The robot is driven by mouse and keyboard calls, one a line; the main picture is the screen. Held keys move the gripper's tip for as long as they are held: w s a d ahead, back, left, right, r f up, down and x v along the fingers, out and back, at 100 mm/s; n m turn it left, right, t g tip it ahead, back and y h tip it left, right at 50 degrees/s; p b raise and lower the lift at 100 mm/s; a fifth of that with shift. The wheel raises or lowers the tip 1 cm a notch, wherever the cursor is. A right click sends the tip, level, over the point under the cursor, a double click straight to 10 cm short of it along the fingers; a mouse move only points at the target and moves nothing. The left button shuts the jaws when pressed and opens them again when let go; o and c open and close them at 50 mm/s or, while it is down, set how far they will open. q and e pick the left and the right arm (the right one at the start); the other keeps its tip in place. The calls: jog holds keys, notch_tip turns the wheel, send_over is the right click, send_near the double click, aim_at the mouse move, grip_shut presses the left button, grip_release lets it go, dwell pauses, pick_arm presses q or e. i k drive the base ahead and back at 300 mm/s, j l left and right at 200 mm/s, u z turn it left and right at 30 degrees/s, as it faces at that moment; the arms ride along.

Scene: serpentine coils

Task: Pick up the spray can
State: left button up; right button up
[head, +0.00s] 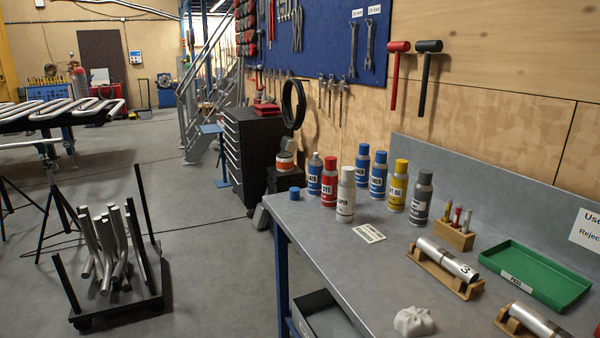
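Several spray cans stand upright in a group on the grey workbench (335,255), toward its far left end. In front are a blue can (315,178) with a pale top, a red can (329,185) and a white can (346,198). Behind and to the right are two more blue cans (362,165) (378,178), a yellow-capped can (398,188) and a grey can (421,200). A loose blue cap (295,193) sits by the leftmost can. The cans partly overlap in view. Neither of my grippers is in view.
A small label card (368,233), a wooden block with small tools (455,234), a metal cylinder on a wooden cradle (446,262), a green tray (537,274) and a crumpled white cloth (414,321) lie on the bench. A cart with bent tubes (118,300) stands on the floor left.

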aim_at(316, 165)
jog(key=i+j, duration=0.25)
jog(key=i+j+z, duration=0.15)
jog(key=j, duration=0.25)
jog(key=i+j, duration=0.35)
jog(key=i+j+z, duration=0.15)
jog(key=i+j, duration=0.3)
jog(key=j, duration=0.3)
jog(key=i+j+z, duration=0.15)
jog(key=i+j, duration=0.1)
jog(key=j, duration=0.1)
